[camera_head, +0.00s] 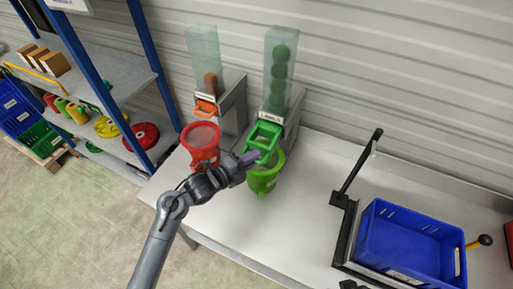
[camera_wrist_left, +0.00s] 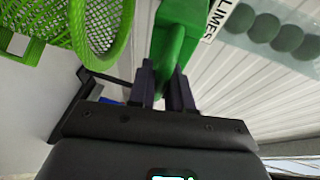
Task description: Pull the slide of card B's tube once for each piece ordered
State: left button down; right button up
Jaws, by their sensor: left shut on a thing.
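The clear tube (camera_head: 281,65) on the right holds several green balls, and its label reads "LIMES" in the left wrist view. A green slide (camera_head: 265,134) sits at its foot. My left gripper (camera_head: 251,158) is shut on the slide's green handle, which shows between the two fingers in the left wrist view (camera_wrist_left: 174,48). A green mesh basket (camera_head: 264,181) hangs below the slide; inside it I see no pieces, though the gripper partly covers it. The other clear tube (camera_head: 203,50) holds brown-orange pieces above an orange slide (camera_head: 206,108). My right gripper is not in view.
A red basket (camera_head: 201,146) stands under the orange slide, close to my left arm. The table between is clear. A blue-posted shelf stands at the left.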

pick_arm(q)
jog(key=shift+s+a, duration=0.15)
jog(key=shift+s, duration=0.2)
jog(key=shift+r, duration=0.1)
jog(key=c, duration=1.4)
grip_release()
jog(key=shift+s+a, duration=0.1)
jog(key=shift+s, duration=0.05)
jog(key=b+v, duration=0.1)
jog(key=v, duration=0.9)
jog(key=shift+s+a, duration=0.25)
jog(key=shift+a, duration=0.05)
